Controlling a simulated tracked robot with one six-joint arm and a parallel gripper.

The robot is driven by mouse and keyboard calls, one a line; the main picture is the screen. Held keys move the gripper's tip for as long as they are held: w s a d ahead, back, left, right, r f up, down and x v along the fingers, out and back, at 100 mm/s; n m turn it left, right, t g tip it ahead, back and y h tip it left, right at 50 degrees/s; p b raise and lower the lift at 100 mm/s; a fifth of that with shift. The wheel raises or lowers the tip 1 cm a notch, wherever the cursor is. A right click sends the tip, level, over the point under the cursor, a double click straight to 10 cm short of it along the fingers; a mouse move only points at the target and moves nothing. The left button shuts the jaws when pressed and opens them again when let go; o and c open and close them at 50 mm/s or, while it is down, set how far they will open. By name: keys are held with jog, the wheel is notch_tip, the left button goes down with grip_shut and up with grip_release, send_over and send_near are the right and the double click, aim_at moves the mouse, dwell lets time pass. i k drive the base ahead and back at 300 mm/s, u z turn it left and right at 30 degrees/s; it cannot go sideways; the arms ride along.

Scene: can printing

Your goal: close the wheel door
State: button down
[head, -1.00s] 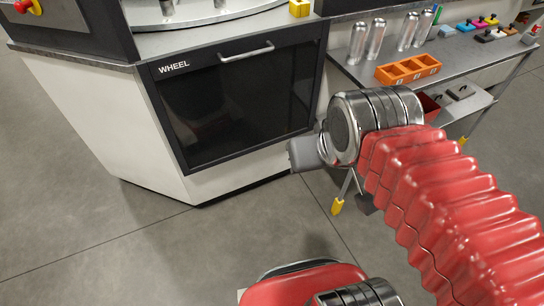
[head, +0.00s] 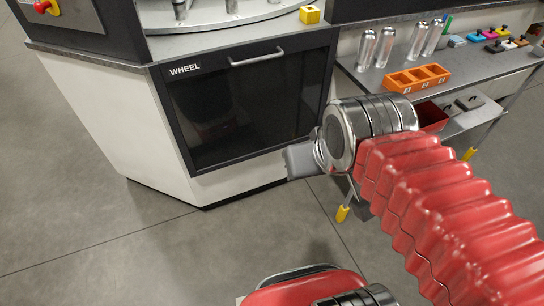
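The wheel door (head: 243,100) is a dark panel in a black frame on the front of the white machine, labelled WHEEL. It sits flush in the machine front and looks shut. Its silver bar handle (head: 257,58) runs along the top edge. My gripper (head: 299,160) shows only as a grey block at the end of my red-sleeved arm, near the door's lower right corner. Its fingers cannot be made out, so I cannot tell whether it is open or shut. I cannot tell whether it touches the door.
A yellow block (head: 310,14) sits on the machine top beside a round metal plate (head: 225,14). To the right, a grey bench (head: 375,82) holds silver cans, an orange tray (head: 416,78) and small coloured blocks. The floor (head: 110,235) in front is clear.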

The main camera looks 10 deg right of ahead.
aim_at(219, 114)
jog(key=u, duration=0.85)
jog(key=i, duration=1)
jog(key=u, duration=0.05)
